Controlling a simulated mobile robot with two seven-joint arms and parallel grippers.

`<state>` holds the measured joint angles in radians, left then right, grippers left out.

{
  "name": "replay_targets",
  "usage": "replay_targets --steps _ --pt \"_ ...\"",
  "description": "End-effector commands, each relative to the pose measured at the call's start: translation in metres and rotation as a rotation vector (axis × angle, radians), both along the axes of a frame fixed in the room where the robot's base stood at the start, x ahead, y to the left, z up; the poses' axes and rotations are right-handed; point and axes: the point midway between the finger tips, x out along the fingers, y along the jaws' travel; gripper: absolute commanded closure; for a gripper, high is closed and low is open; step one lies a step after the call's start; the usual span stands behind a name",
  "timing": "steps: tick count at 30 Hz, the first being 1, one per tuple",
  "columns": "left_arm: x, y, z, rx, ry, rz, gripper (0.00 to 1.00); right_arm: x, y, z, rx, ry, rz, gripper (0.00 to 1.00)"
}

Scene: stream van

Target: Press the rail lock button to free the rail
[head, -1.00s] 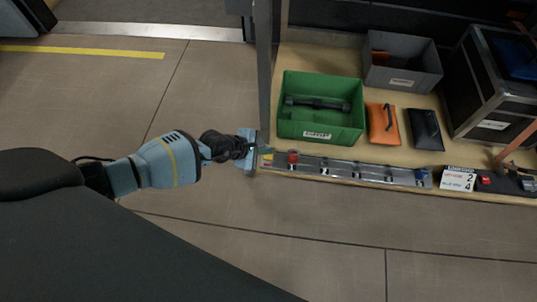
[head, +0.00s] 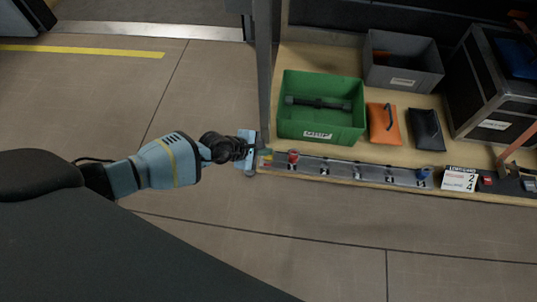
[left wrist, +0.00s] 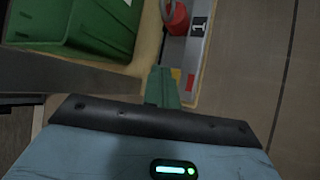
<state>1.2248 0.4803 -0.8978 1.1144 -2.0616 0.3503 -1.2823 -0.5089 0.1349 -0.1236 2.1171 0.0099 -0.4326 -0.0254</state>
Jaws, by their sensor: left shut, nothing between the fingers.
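The grey rail (head: 340,169) runs along the front edge of the wooden shelf, with numbered marks on it. A red round piece (head: 293,156) stands near its left end and a blue one (head: 424,173) near its right end. I cannot tell for certain which part is the lock button. My left gripper (head: 266,156) is shut and empty at the rail's left end. In the left wrist view its greenish fingers (left wrist: 164,88) are together beside small yellow and red patches (left wrist: 182,79); contact is unclear. The red piece (left wrist: 178,20) is farther along, near a "1" label. My right gripper is out of view.
A dark upright post (head: 264,70) stands close behind my left gripper. A green crate (head: 320,135), a grey bin (head: 402,82), an orange pouch (head: 383,125) and a black pouch (head: 426,130) are on the shelf. The floor in front is clear.

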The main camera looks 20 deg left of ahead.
Motion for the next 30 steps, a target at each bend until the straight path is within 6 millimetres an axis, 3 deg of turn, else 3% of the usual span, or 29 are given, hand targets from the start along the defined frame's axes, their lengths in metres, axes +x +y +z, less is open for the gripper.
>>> replay_targets --steps 17,30 --pt "-0.0001 -0.0003 -0.005 0.0 0.001 -0.001 1.0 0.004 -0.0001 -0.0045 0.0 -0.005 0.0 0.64" --pt "-0.0002 -0.0002 -0.0096 0.0 0.001 -0.001 1.0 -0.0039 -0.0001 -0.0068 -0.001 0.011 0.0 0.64"
